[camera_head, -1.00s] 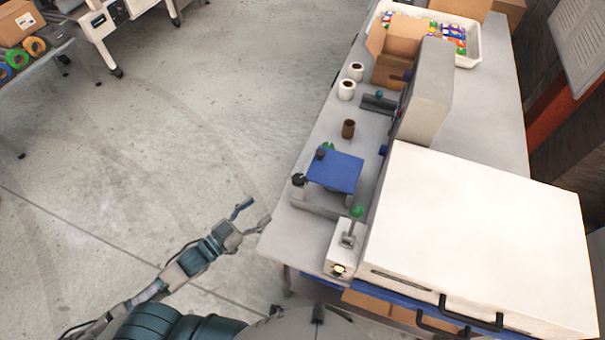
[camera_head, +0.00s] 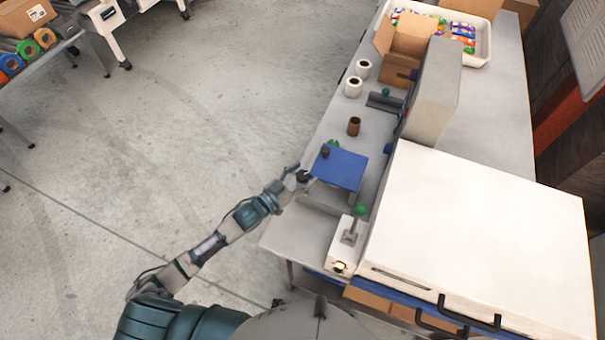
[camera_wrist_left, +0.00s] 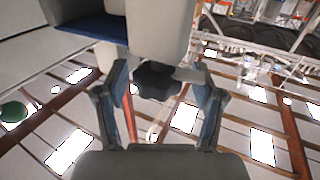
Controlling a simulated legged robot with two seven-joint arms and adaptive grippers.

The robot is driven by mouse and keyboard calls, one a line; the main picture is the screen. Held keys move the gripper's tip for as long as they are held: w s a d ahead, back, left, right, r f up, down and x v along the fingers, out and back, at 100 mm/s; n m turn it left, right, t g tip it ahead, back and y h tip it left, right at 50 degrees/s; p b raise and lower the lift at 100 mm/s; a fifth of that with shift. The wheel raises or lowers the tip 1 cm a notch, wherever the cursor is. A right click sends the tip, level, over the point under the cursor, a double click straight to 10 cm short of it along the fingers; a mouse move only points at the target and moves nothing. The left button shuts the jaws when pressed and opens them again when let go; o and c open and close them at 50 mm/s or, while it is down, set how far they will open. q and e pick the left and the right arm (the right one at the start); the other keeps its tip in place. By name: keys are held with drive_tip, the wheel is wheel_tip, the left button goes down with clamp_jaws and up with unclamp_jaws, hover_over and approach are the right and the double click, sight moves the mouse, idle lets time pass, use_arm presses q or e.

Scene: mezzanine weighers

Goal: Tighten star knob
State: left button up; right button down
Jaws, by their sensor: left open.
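The star knob is a dark lobed knob (camera_head: 303,176) at the near-left corner of a device with a blue plate (camera_head: 340,168) on the bench. In the left wrist view the black knob (camera_wrist_left: 157,78) sits between my fingers, below a pale block. My left gripper (camera_head: 300,178) reaches the knob from the left. In the wrist view its two fingers (camera_wrist_left: 155,95) stand apart on either side of the knob, with gaps visible. My right gripper is not in view.
A grey box with a green-topped lever (camera_head: 359,210) stands nearer me, beside a large white cabinet (camera_head: 480,235). A brown cup (camera_head: 354,126) and two white rolls (camera_head: 353,87) stand farther along the bench. The floor (camera_head: 200,110) to the left is clear.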

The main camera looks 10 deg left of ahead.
use_arm(q)
drive_tip(key=shift+d, duration=0.1)
drive_tip(key=c, duration=1.1)
drive_tip(key=shift+c, duration=0.4)
